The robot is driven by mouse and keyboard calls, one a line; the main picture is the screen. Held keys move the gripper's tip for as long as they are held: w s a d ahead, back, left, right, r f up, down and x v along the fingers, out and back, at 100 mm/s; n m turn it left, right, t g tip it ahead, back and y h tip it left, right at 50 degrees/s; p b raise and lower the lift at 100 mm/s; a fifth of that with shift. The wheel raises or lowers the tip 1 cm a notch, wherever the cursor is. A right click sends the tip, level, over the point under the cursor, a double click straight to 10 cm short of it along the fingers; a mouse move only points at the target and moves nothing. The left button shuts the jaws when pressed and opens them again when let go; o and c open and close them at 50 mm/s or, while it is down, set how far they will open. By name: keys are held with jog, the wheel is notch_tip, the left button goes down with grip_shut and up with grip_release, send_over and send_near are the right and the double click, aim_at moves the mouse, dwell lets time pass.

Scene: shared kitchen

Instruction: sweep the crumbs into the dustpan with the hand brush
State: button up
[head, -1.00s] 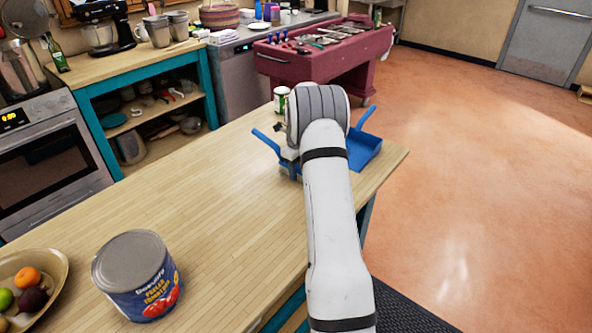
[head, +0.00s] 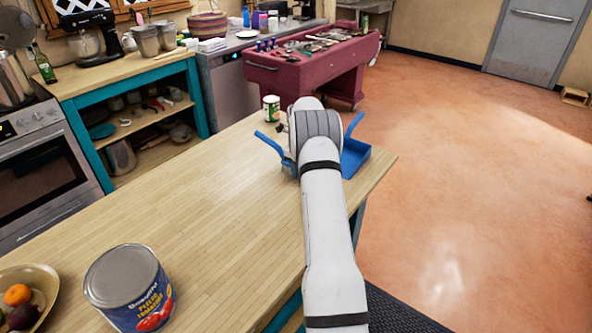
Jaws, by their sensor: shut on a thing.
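The blue hand brush (head: 270,144) shows left of my arm near the far end of the wooden counter, its handle slanting up to the left. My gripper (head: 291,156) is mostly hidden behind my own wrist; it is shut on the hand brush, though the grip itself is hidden. The blue dustpan (head: 356,158) rests on the counter just right of my wrist, near the right edge, its handle pointing up. My arm covers its left part. I cannot make out any crumbs.
The wooden counter (head: 200,210) is clear in its middle. A large tomato can (head: 130,288) and a fruit bowl (head: 48,283) stand at the near left. A small green-and-white can (head: 271,108) stands at the far end, behind the brush.

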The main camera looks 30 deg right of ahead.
jog(key=shift+d+f, duration=0.1)
jog(key=shift+d, duration=0.15)
jog(key=shift+w, duration=0.1)
jog(key=shift+w+d+p, duration=0.45)
jog(key=shift+d, duration=0.65)
jog(key=shift+w+d+p, duration=0.45)
jog(key=shift+d+p, duration=0.05)
jog(key=shift+d, duration=0.55)
jog(key=shift+w+d+p, duration=0.45)
jog(key=shift+d, duration=0.65)
notch_tip(320, 180, up, 6)
jog(key=p, duration=0.3)
jog(key=shift+w, duration=0.1)
jog(key=shift+a, duration=0.15)
